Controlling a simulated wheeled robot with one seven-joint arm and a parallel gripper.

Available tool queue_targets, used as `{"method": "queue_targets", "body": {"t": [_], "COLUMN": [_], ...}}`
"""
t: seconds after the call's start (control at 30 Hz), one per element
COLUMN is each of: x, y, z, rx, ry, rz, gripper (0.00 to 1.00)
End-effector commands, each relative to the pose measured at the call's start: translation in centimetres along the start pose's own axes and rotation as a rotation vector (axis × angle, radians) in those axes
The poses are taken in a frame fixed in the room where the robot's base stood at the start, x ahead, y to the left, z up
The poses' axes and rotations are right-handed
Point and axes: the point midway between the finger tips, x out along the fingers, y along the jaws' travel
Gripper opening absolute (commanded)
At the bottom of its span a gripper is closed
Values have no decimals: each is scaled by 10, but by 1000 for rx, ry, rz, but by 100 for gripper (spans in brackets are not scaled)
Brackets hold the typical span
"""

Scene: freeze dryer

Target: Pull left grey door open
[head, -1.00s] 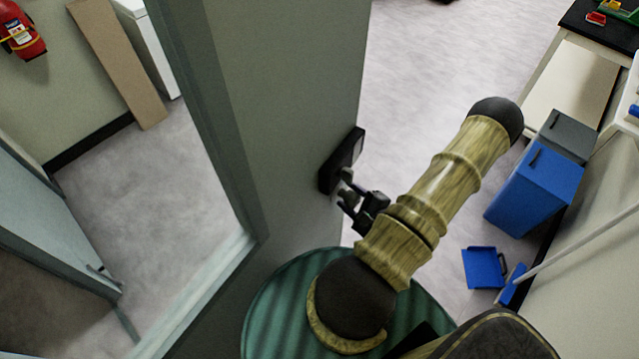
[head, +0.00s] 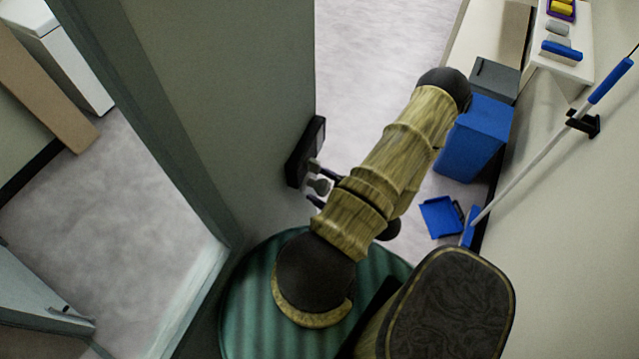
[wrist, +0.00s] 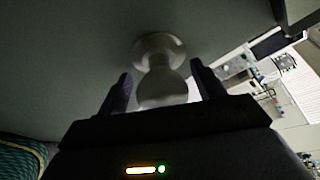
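The grey door (head: 240,80) is the large panel left of centre in the head view, beside my arm. A round pale knob (head: 320,186) stands out from its face, near a black plate (head: 305,152). The wrist view shows the same knob (wrist: 162,88) up close on the grey surface. My gripper (wrist: 161,72) is open, with one dark finger on each side of the knob and a visible gap beside it. In the head view my arm hides much of my gripper.
A doorway with bare floor (head: 120,200) and a pale door (head: 35,305) lie to the left. Blue bin (head: 475,140), grey bin (head: 495,80), blue dustpan (head: 440,217) and a blue-handled pole (head: 540,155) are along the right wall.

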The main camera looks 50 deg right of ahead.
Motion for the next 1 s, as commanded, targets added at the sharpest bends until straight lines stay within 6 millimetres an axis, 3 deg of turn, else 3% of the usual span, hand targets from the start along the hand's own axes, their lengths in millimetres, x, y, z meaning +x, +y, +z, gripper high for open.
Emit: {"method": "queue_targets", "body": {"t": [0.4,0.57,1.0], "x": [0,-10,-91], "y": [-1,-1,0], "z": [0,-1,-1], "rx": [-3,-3,-3], "ry": [-2,1,4], "rz": [-3,-3,-4], "gripper": [69,69,69]}}
